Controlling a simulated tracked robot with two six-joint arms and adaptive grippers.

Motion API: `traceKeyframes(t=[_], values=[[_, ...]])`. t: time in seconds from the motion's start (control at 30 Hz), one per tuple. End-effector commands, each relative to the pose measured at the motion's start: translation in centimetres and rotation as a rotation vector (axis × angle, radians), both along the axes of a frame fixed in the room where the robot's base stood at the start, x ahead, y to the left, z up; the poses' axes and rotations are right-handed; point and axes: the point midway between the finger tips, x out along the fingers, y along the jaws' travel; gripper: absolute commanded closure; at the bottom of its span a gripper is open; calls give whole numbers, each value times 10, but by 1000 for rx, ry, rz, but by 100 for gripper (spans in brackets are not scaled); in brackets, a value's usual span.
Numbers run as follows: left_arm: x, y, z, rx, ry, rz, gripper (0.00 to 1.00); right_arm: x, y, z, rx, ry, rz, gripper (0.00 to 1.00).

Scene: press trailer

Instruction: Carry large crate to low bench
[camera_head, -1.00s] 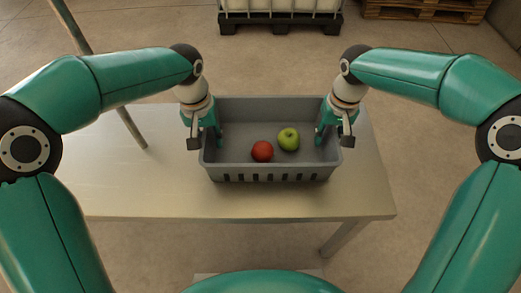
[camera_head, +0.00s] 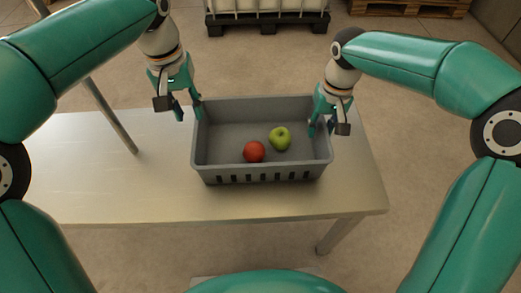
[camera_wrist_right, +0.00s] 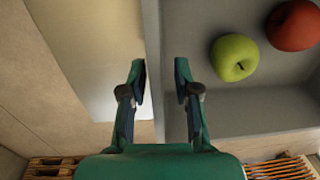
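The large grey crate (camera_head: 262,178) rests on the bench (camera_head: 110,190) in the head view. It holds a red apple (camera_head: 254,151) and a green apple (camera_head: 280,138). My left gripper (camera_head: 189,112) is open and empty, above and just outside the crate's far left corner. My right gripper (camera_head: 320,126) is at the crate's right wall. In the right wrist view its fingers (camera_wrist_right: 160,80) stand on either side of the crate wall (camera_wrist_right: 154,50), with gaps between them and the wall. Both apples also show there.
The bench top is clear to the left of the crate. A white container on a black pallet (camera_head: 268,24) and a wooden pallet (camera_head: 410,8) stand on the floor at the back.

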Motion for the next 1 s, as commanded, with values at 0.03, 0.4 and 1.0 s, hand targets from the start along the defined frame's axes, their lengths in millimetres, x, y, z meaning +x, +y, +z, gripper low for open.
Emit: traceKeyframes(t=[0.03,0.4,1.0], values=[[0,0,0,0,0,0,69,2,-1,11,1,-7,0,69],[0,0,-1,0,0,1,69,1,-4,77,1,-3,0,69],[0,0,-1,0,0,1,69,0,-5,89,0,0,0,69]])
